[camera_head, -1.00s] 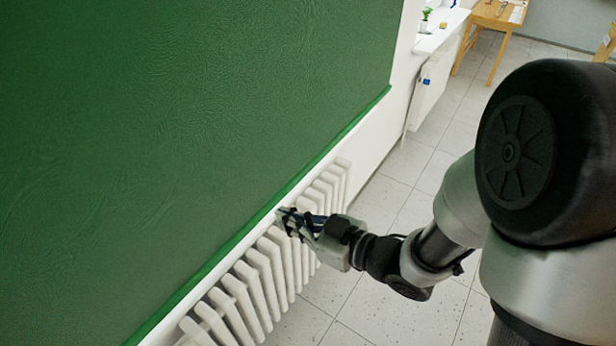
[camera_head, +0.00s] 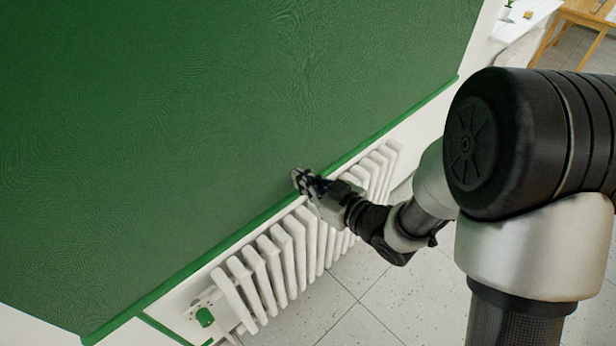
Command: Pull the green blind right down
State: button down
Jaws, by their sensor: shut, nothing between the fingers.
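The green blind (camera_head: 230,120) fills the upper left of the head view, unrolled down to just above the radiator. Its bottom bar (camera_head: 210,257) runs slanting from the lower left to the upper right. My gripper (camera_head: 300,180) is shut with nothing in it. It is at the bar's middle, overlapping the lower part of the blind in the picture. I cannot tell whether it touches the blind. The fingertips are small and dark against the green.
A white radiator (camera_head: 270,265) with a green valve knob (camera_head: 205,317) stands below the bar, close under my gripper. A white sill (camera_head: 525,18) and a wooden table (camera_head: 590,14) are at the upper right.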

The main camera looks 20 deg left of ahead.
jog(key=shift+w, duration=0.1)
dwell(0.3)
notch_tip(320, 180, down, 8)
jog(key=b, duration=0.7)
jog(key=shift+f, duration=0.15)
